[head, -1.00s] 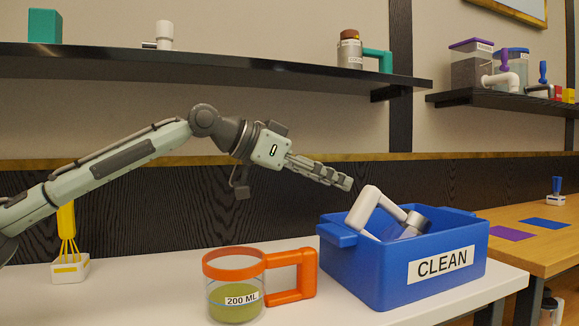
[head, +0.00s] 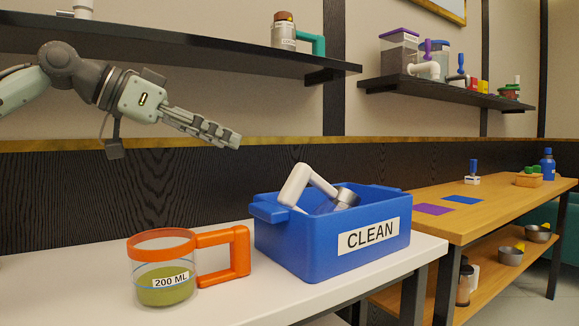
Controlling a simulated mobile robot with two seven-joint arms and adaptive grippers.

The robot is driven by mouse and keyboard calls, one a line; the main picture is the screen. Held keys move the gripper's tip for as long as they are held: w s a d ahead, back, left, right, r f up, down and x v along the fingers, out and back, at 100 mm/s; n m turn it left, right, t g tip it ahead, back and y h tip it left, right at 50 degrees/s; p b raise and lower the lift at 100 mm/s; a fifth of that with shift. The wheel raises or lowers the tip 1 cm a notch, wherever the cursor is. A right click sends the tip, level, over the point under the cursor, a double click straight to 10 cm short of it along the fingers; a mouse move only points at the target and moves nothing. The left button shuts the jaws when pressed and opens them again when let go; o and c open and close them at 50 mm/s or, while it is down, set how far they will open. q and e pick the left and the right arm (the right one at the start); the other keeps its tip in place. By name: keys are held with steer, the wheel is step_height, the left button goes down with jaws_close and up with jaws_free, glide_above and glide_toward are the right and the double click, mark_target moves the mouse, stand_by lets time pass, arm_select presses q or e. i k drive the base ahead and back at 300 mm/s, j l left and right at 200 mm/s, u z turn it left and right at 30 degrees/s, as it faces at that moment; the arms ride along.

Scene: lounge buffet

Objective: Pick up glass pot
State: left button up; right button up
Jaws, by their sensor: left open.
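A clear glass pot (head: 163,268) with an orange rim and a large orange handle (head: 238,259) stands upright on the white table. Its label reads "200 ML" and green contents show at its bottom. My left gripper (head: 232,140) is open and empty. It is raised in the air above and behind the pot and the blue bin, apart from both, and points right. My right gripper is not in view.
A blue bin (head: 290,262) labelled "CLEAN" stands right of the pot with a white-handled item (head: 308,178) in it. A black shelf (head: 200,57) runs above. A wooden table (head: 500,205) with coloured mats is at right.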

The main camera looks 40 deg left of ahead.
mark_target(339, 198)
steer(key=k+l, duration=0.35)
steer(key=l, duration=0.15)
steer(key=k+l, duration=0.4)
steer(key=l, duration=0.1)
